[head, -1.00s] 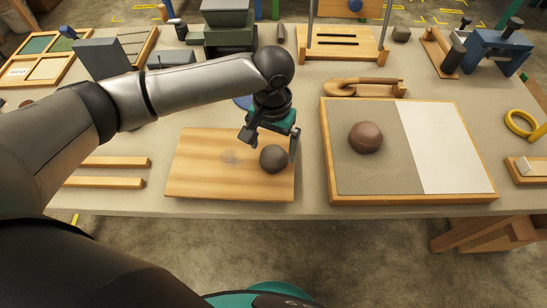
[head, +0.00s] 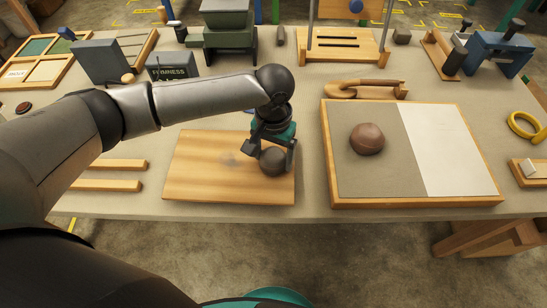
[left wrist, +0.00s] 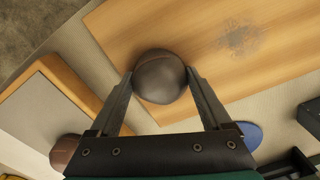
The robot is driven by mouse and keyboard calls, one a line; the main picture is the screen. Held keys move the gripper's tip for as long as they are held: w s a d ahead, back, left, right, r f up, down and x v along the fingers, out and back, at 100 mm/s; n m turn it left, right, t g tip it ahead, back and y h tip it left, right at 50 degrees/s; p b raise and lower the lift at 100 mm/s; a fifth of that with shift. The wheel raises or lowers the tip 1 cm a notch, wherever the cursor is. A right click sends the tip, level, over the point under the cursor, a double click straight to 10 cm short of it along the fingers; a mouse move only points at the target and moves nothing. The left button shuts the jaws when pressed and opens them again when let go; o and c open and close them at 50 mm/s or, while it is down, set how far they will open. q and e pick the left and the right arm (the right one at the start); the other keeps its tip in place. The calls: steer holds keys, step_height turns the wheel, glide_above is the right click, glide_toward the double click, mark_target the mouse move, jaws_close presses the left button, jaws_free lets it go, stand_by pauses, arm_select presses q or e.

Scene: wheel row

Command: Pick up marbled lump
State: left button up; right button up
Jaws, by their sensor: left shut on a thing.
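The marbled lump, a dark grey ball with a faint reddish streak (head: 273,162), sits at the right part of the wooden board (head: 205,170). It also shows in the left wrist view (left wrist: 159,77). My left gripper (head: 273,158) is around it, with one finger on each side, shut on it. In the left wrist view the fingertips (left wrist: 160,80) touch the lump's two sides. The lump appears to be on or just at the board; I cannot tell if there is a gap below it. My right gripper is out of view.
A brown lump (head: 367,139) lies on the grey half of a framed grey-and-white panel (head: 455,150) to the right. Two wooden strips (head: 108,185) lie left of the board. A wooden-handled tool (head: 366,88) lies behind the panel.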

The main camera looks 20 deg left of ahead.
arm_select(q)
steer(key=c, duration=0.6)
steer(key=shift+r, duration=0.1)
